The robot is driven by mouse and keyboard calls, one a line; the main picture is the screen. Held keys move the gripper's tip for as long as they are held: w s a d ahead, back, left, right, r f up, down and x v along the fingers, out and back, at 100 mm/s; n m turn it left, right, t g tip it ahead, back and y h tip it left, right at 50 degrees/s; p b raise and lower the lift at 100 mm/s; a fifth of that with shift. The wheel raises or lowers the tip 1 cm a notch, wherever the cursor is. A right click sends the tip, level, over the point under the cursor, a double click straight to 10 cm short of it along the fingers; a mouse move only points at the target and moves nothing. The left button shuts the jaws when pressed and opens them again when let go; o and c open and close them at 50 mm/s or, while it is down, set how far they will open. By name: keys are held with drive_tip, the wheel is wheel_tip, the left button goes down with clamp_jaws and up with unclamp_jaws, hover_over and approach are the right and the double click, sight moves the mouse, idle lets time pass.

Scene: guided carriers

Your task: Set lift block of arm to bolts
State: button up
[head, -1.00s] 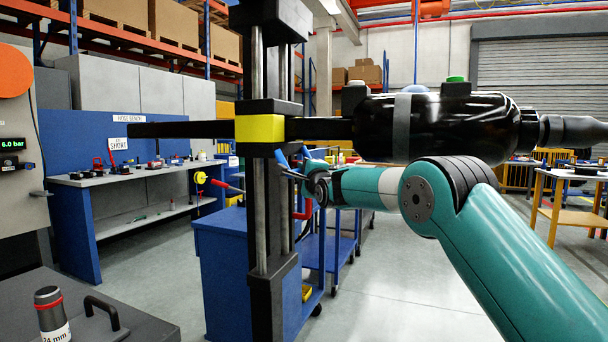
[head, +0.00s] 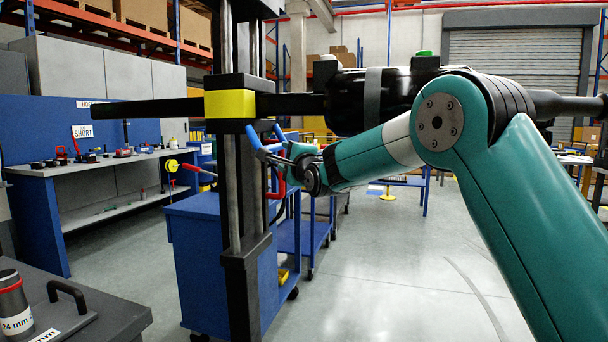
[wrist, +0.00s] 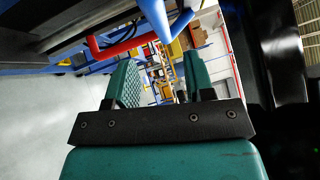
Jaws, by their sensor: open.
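A yellow block (head: 230,104) sits on the dark upright column (head: 244,250) in the head view. A long black bar (head: 140,110) sticks out left of it, and a black cylindrical body (head: 372,100) hangs on its right. Two blue grips (head: 255,138) show just below the block; the wrist view shows blue grips (wrist: 156,18) and a red bar (wrist: 122,44) beyond my fingers. My gripper (wrist: 161,78) is open, with nothing between its two green fingers. In the head view my wrist is right beside the column, under the black body. I cannot make out any bolts.
A blue cabinet (head: 200,255) stands behind the column. A workbench (head: 100,170) with small parts is at left. A grey table (head: 100,325) with a "24 mm" socket (head: 14,305) is at lower left.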

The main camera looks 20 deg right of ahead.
drive_tip(key=b+v, duration=0.1)
drive_tip(key=v, duration=0.8)
drive_tip(key=shift+b, duration=0.35)
drive_tip(key=shift+r, duration=0.1)
